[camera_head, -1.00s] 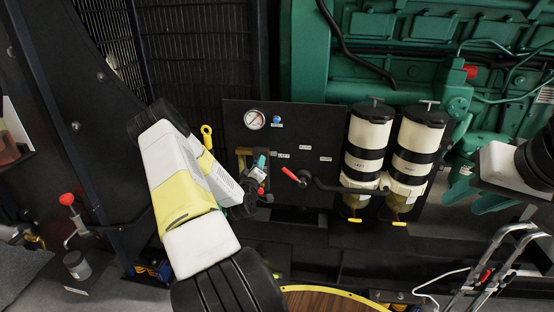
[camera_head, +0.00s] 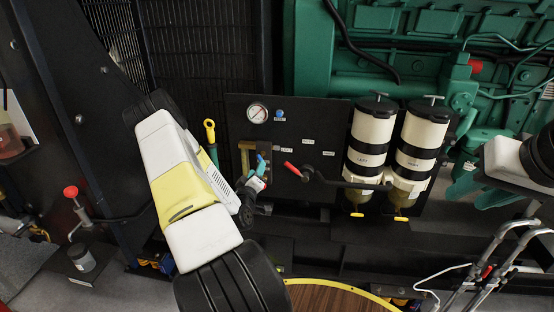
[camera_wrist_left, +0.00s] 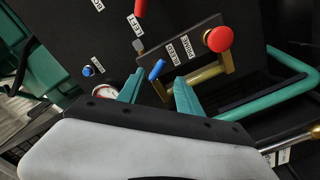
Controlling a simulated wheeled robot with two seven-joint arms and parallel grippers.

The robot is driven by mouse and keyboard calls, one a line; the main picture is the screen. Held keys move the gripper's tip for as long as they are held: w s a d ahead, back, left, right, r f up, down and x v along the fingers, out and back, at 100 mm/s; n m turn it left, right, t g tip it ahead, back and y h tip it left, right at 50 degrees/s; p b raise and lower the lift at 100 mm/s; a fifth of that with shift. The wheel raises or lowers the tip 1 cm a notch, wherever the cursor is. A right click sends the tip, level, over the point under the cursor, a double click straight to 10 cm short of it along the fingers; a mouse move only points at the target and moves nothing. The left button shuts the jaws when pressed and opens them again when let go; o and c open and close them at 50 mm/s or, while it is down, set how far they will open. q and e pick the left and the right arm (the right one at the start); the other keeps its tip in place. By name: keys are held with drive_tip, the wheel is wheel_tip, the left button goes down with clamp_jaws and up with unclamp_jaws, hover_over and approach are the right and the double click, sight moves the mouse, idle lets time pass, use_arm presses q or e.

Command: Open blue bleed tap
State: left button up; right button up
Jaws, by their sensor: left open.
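The blue bleed tap (camera_wrist_left: 157,70) is a small blue lever beside the BLEED label on a dark plate in the left wrist view. My left gripper (camera_wrist_left: 159,77) is open, its two teal fingers on either side of the tap, with the lever showing between the tips. I cannot tell whether either finger touches it. In the head view my left gripper (camera_head: 257,177) is at the lower left of the black panel (camera_head: 318,118), and the gripper partly hides the tap area. My right gripper is not in view; part of my right arm shows at the right edge.
A red knob (camera_wrist_left: 219,39) on brass pipework is close beside the tap. Another blue knob (camera_wrist_left: 88,71) and a gauge (camera_head: 257,113) are on the panel. A red-handled lever (camera_head: 291,167) and two filter canisters (camera_head: 369,135) stand to the right.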

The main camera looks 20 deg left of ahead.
sight(261, 156)
use_arm(q)
drive_tip(key=w+m, duration=0.2)
drive_tip(key=m, duration=0.1)
drive_tip(key=w+a+m, duration=0.1)
drive_tip(key=w+m, duration=0.2)
drive_tip(key=w+a+m, duration=0.1)
drive_tip(key=w+m, duration=0.1)
drive_tip(key=w, duration=0.1)
drive_tip(key=shift+w+r+m, duration=0.1)
drive_tip(key=shift+r+m, duration=0.15)
drive_tip(key=shift+m, duration=0.15)
